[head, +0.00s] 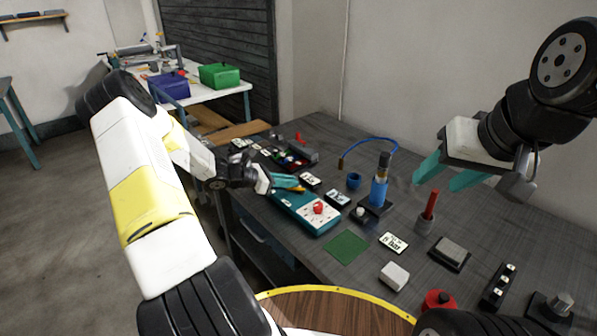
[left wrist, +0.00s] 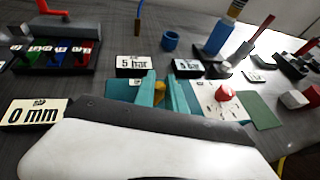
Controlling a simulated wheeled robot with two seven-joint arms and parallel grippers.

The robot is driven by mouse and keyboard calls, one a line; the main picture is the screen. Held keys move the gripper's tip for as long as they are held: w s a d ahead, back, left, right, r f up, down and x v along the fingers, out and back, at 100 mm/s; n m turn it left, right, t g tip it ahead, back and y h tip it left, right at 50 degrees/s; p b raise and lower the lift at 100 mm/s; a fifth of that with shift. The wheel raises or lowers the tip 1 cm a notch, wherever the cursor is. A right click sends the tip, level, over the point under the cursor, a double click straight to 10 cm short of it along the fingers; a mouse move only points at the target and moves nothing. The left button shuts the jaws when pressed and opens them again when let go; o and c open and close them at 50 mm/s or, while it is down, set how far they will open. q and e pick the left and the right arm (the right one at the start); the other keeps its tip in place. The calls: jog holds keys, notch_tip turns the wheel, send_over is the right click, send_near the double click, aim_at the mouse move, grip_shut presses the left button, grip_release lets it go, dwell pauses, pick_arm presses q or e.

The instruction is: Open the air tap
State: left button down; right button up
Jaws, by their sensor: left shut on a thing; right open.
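A teal panel box (head: 290,210) lies near the table's front edge, with a white plate and a red knob (head: 318,208) on its right part. The knob also shows in the left wrist view (left wrist: 224,94). A small yellow-orange handle (left wrist: 159,88), seemingly the air tap's, stands at the box's left part. My left gripper (head: 298,184) reaches over that end of the box, its teal fingers shut on the yellow handle. The handle's lower part and the tap's body are hidden. My right gripper (head: 450,180) is open and empty, above the table's right side, well apart from the box.
Behind the box stand "5 bar" signs (left wrist: 131,66), a blue cup (head: 354,181) and a blue cylinder (head: 379,190). A green mat (head: 346,247) lies at its right. A red-handled tool (head: 430,206) stands in a holder below my right gripper.

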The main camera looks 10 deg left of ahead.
pick_arm(q)
jog(key=m+g, duration=0.1)
jog(key=w+m+g+h, duration=0.1)
jog(key=m+g, duration=0.1)
jog(key=w+m+g+h, duration=0.1)
jog(key=g, duration=0.1)
jog(key=shift+d+m, duration=0.15)
jog(key=shift+m, duration=0.15)
jog(key=shift+w+d+m+g, duration=0.2)
jog(key=shift+w+m+g, duration=0.15)
jog(key=shift+m+g, duration=0.6)
jog(key=shift+w+d+m+g, duration=0.15)
jog(key=shift+w+m+g, duration=0.15)
jog(key=shift+m+g, duration=0.6)
jog(key=shift+g+h, duration=0.25)
jog(key=shift+h, duration=0.05)
jog(key=c, duration=1.4)
grip_release()
jog(key=v, duration=0.7)
jog(key=shift+a+r, duration=0.2)
jog(key=shift+a, duration=0.1)
